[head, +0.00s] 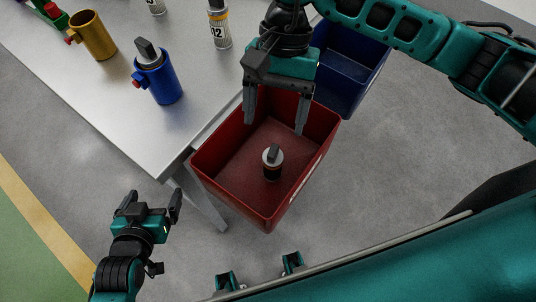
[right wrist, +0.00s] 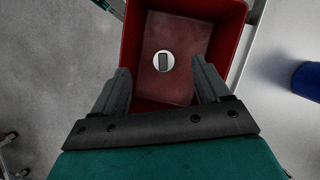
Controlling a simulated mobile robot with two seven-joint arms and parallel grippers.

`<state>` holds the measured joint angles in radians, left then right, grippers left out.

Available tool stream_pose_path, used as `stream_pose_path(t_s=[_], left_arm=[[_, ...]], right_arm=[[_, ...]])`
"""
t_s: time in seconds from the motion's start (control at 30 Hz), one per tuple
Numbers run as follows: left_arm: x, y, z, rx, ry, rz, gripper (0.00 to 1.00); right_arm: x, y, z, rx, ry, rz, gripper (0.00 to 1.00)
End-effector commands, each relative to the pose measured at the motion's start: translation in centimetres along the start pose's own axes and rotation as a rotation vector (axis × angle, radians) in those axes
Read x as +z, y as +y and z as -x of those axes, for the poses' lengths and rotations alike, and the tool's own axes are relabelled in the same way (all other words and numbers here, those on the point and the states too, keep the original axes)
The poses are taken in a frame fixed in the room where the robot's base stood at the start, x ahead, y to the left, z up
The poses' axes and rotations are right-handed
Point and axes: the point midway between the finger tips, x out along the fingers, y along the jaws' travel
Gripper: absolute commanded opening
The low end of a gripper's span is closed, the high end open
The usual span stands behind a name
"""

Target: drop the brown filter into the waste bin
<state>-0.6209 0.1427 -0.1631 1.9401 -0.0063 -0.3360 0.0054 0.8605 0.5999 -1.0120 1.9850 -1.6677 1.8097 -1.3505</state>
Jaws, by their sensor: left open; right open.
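The waste bin (head: 212,190) is a red open box beside the table in the head view; it also fills the upper middle of the right wrist view (right wrist: 133,50). A short cylinder with a pale top, a dark handle and a brown-black body, which looks like the brown filter (head: 272,166), stands upright on the bin floor. Its pale round top shows in the right wrist view (right wrist: 157,66). My right gripper (head: 274,126) is open and empty above the bin, apart from the filter. My left gripper (head: 152,200) is open and empty, left of the bin.
A blue bin (head: 352,75) stands behind the red one. On the grey table (head: 120,110) are a blue cup (head: 166,86) holding a dark-handled cylinder, an empty-looking brass cup (head: 94,38) and a labelled canister (head: 219,28). Open floor lies in front of the table.

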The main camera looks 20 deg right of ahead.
Motion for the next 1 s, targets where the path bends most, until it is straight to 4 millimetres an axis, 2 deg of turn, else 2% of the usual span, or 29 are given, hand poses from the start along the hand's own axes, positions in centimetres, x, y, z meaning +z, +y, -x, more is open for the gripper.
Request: stream_pose_path(t_s=[0.3,0.5,0.7,1.0], left_arm=[[0.7,0.1,-0.1,0.001,-0.006,0.001,0.97],[0.8,0.1,-0.1,0.001,-0.007,0.001,0.97],[0.8,0.1,-0.2,0.001,-0.006,0.001,0.97],[0.8,0.1,-0.2,0.0,-0.006,0.001,0.97]], right_arm=[[-0.1,-0.1,7.1,-0.005,0.005,0.0,0.76],[0.0,0.0,10.1,-0.002,0.002,0.0,0.76],[0.0,0.0,11.1,-0.001,0.0,0.0,0.76],[0.0,0.0,11.1,-0.001,0.0,0.001,0.76]])
